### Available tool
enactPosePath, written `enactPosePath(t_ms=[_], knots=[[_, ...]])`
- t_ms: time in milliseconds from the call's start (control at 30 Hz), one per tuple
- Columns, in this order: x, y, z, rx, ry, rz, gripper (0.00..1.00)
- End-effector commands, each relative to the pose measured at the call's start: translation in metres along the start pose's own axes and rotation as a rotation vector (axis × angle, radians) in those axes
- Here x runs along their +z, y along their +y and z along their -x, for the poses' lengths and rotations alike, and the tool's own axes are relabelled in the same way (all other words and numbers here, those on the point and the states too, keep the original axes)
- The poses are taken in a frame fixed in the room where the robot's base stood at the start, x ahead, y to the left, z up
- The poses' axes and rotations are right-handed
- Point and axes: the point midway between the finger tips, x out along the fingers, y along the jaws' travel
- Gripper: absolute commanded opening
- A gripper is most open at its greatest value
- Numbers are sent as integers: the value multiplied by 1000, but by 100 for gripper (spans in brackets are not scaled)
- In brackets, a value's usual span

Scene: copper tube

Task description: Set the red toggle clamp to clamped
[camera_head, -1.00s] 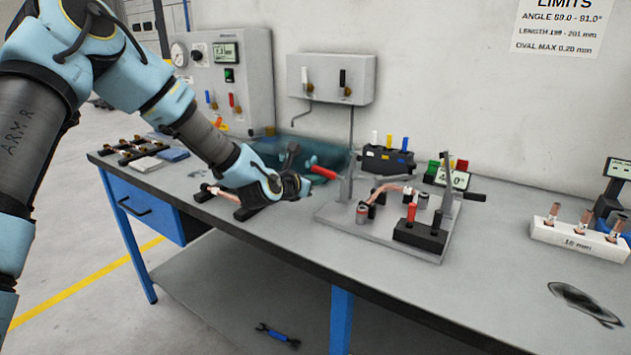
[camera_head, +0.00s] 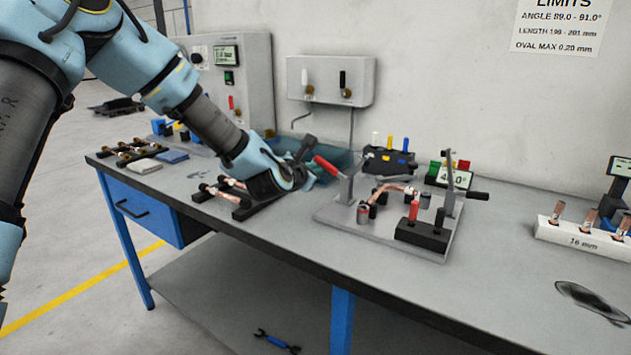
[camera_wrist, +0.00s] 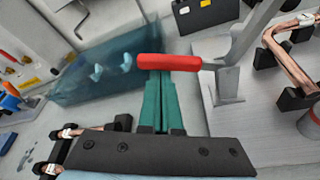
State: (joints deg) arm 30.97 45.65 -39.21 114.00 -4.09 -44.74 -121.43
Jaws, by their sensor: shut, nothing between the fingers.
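The red toggle clamp's handle (camera_head: 328,165) slants up and left from its metal bracket (camera_head: 345,188) at the left edge of the fixture plate (camera_head: 400,243). In the wrist view the red handle (camera_wrist: 168,62) lies across the tips of my green fingers. My gripper (camera_wrist: 162,72) is shut, with nothing between its fingers. The fingertips are at or very near the handle's free end; I cannot tell whether they touch. In the head view my gripper (camera_head: 308,182) is just left of the handle, its fingers mostly hidden.
A bent copper tube (camera_head: 392,188) sits in the fixture. A second clamp with a black handle (camera_head: 478,196) is at its right. A rack with copper tubes (camera_head: 235,190) lies under my wrist. A teal bin (camera_head: 335,160) and a black holder (camera_head: 388,162) stand behind.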

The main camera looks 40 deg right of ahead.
Motion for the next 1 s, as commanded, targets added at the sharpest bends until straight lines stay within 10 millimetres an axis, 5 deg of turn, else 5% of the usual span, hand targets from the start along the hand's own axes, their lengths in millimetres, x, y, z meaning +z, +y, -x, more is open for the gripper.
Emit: enactPosePath(t_ms=[1000], knots=[[59, -19, 21, 292, -2, -833, 0]])
